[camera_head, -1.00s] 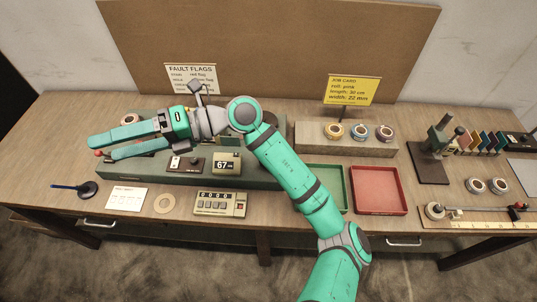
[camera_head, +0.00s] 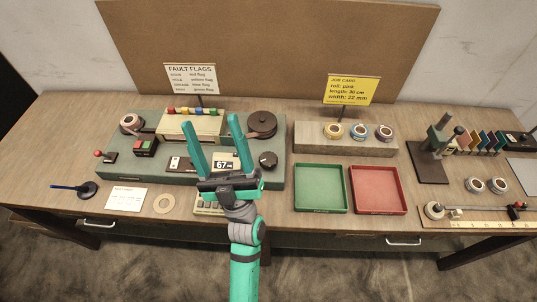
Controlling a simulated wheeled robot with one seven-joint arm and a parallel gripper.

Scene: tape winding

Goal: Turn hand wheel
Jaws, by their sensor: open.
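The green winding machine (camera_head: 125,172) stands on the left half of the bench. A dark round disc with a raised hub (camera_head: 262,123) is at its back right. A smaller black round knob (camera_head: 267,160) sits at its front right; I cannot tell for sure which of the two is the hand wheel. My gripper (camera_head: 211,123) is open and empty, its two long green fingers pointing to the back over the machine's middle. The right finger is left of both round parts and apart from them in the picture. My gripper covers part of the display (camera_head: 222,165) and the keypad box below.
A green tray (camera_head: 320,209) and a red tray (camera_head: 378,211) lie right of the machine. Tape rolls (camera_head: 359,131) stand on a grey block behind them. A fault flags sign (camera_head: 191,77) and a yellow job card (camera_head: 352,90) stand at the back.

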